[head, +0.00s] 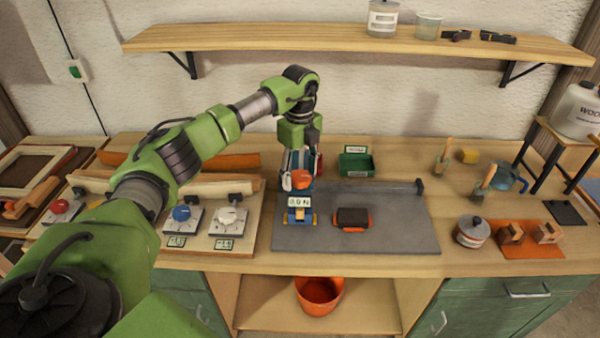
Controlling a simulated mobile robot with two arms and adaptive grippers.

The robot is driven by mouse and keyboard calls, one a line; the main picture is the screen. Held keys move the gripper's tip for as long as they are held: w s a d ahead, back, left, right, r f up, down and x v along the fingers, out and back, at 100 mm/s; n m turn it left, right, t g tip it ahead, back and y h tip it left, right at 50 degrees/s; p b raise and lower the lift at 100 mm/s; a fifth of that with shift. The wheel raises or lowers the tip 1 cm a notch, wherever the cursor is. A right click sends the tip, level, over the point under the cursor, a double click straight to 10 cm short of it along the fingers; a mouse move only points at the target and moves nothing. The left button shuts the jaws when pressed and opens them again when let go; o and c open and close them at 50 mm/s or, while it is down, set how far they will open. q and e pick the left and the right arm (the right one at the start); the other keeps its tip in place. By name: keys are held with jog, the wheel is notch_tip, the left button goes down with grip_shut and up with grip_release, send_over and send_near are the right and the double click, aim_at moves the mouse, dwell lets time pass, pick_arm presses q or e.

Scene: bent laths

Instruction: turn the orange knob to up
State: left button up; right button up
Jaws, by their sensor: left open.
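A red-orange knob (59,206) sits on a pale plate at the far left of the bench; its pointer is too small to read. My left gripper (302,176) is well to the right of it, pointing down over the back left of the grey plate, with its fingers apart. A rounded orange part (302,180) shows at its fingertips, just above a "0.0 N" display (299,202). I cannot tell whether the fingers touch it, or whether it is a knob. My right gripper is not in view.
A blue knob (181,213) and a white knob (228,215) stand on the panel left of the grey plate (400,232). My left arm hides part of the bench beside them. A dark block (352,217) lies on the plate.

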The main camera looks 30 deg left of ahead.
aim_at(300, 175)
pick_arm(q)
jog(key=shift+r, duration=0.15)
notch_tip(300, 175, up, 12)
dwell(0.3)
dwell(0.4)
